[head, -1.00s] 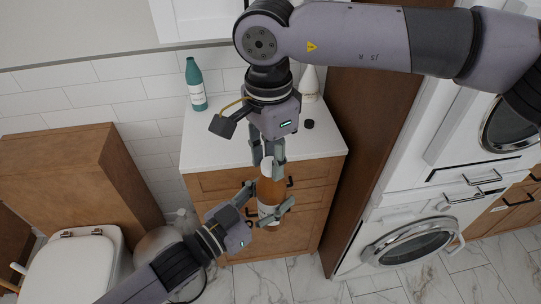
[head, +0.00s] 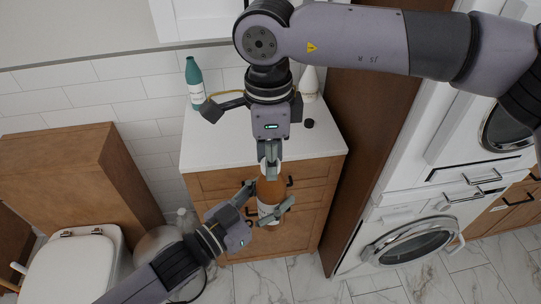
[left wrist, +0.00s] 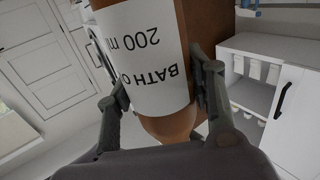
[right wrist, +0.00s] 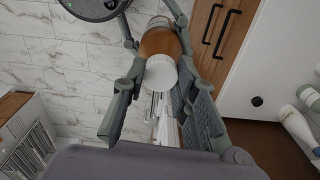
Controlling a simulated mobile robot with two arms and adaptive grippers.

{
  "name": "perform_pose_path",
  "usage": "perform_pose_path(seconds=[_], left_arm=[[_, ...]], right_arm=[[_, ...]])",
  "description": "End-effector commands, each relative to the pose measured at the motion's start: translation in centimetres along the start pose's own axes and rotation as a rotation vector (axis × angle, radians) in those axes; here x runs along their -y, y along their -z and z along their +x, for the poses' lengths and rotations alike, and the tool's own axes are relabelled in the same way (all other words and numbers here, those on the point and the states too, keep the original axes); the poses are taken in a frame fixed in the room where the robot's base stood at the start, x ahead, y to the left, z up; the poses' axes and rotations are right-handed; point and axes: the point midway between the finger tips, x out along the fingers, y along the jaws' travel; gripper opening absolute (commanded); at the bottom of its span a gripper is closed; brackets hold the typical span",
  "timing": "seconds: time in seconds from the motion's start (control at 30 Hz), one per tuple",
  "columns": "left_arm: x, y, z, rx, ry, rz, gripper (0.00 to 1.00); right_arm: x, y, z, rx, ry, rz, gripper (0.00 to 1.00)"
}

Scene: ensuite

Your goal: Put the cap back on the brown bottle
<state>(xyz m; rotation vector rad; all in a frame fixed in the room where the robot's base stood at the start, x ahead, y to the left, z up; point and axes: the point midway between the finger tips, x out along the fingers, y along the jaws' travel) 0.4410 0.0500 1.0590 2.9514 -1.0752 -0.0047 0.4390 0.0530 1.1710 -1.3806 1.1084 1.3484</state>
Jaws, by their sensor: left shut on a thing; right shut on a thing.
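The brown bottle (head: 268,190) with a white label is held roughly upright in front of the cabinet. My left gripper (head: 264,214) is shut around its labelled body; the left wrist view shows the bottle (left wrist: 150,60) between both fingers, its label reading "BATH" and "200 ml". My right gripper (head: 270,156) points down from above at the bottle's top end. In the right wrist view the white cap (right wrist: 160,74) lies between the right fingers, in line with the brown bottle (right wrist: 160,40) and against its top. I cannot tell whether the cap is fully seated.
A white-topped wooden cabinet (head: 225,156) stands behind my grippers. On it are a teal bottle (head: 194,80), a white bottle (head: 309,84) and a small black round thing (head: 309,123). A toilet (head: 75,265) is at left, a washing machine (head: 412,240) at right.

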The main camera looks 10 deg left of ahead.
Motion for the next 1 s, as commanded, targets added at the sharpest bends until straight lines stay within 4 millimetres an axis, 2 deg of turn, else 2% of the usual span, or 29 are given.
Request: perform_pose_path(seconds=[0.07,0.1,0.43,0.77,0.87,1.0], left_arm=[[-0.2,0.2,0.0,-0.006,-0.004,0.002,0.0],[-0.2,0.2,0.0,-0.006,-0.004,0.002,0.0],[-0.1,0.2,0.0,-0.006,-0.003,0.001,0.0],[-0.1,0.2,0.0,-0.005,-0.002,0.001,0.0],[-0.1,0.2,0.0,-0.005,-0.002,0.001,0.0],[-0.1,0.2,0.0,-0.005,-0.002,0.001,0.0]], right_arm=[[0.1,0.0,-0.1,0.003,0.005,0.0,0.0],[0.2,0.0,-0.1,0.003,0.005,-0.001,0.28],[0.1,0.0,-0.1,0.002,0.003,-0.004,0.5],[0.1,0.0,-0.2,0.001,0.002,-0.005,0.5],[0.1,0.0,-1.1,0.002,0.004,-0.004,0.5],[0.1,-0.1,-3.6,0.003,0.005,-0.004,0.5]])
